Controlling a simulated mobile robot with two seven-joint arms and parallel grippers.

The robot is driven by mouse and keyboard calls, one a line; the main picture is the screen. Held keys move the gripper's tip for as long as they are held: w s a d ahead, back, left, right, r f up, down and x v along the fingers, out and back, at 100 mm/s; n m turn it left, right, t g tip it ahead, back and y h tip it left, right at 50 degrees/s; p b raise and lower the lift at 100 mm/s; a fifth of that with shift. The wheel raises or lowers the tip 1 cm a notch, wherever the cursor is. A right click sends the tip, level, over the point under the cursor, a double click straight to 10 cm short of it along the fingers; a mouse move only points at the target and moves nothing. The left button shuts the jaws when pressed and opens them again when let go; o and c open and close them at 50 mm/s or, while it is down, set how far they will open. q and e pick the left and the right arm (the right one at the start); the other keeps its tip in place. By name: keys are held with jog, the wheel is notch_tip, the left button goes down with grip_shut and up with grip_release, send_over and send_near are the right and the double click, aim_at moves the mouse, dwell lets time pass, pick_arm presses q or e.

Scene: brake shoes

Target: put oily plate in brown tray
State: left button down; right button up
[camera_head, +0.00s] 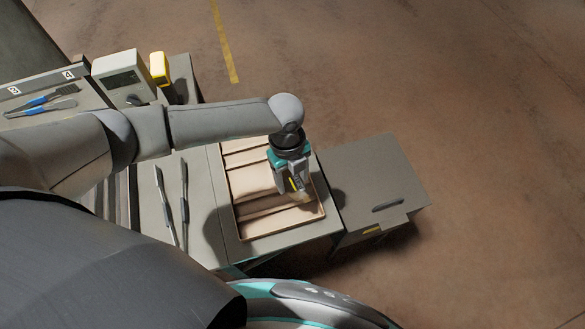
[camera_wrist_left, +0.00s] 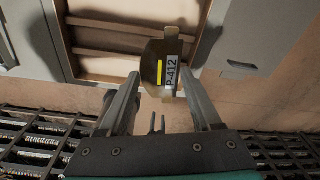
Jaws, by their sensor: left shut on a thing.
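The plate (camera_wrist_left: 173,68) is a brownish metal piece with side tabs, a yellow stripe and a white label reading P-412. My left gripper (camera_wrist_left: 160,80) is shut on it, with one finger at each side. In the head view my left gripper (camera_head: 294,186) points down over the right part of the brown tray (camera_head: 250,183), and the plate is small and partly hidden there. The tray is shallow, with dividers making several compartments, and those in view look empty. It also shows in the left wrist view (camera_wrist_left: 105,42). The gap between plate and tray is unclear. My right gripper is not in view.
A grey cabinet (camera_head: 375,185) with a dark handle stands right of the tray. Two long dark tools (camera_head: 184,205) lie left of it. Blue-handled tools (camera_head: 45,101), a grey meter box (camera_head: 122,77) and a yellow item (camera_head: 159,68) sit at upper left.

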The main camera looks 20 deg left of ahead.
aim_at(292, 181)
pick_arm(q)
jog(key=shift+w+r+m, duration=0.1)
jog(key=shift+w+m, duration=0.1)
jog(key=shift+m, duration=0.5)
notch_tip(292, 181, down, 5)
jog(key=b, duration=0.5)
jog(key=shift+f, duration=0.65)
jog(key=shift+f+b, duration=0.35)
jog(key=shift+b, duration=0.05)
grip_release()
notch_tip(292, 181, up, 15)
jog(key=w+a+p, duration=0.1)
jog(key=p, duration=0.1)
jog(key=shift+w+a, duration=0.15)
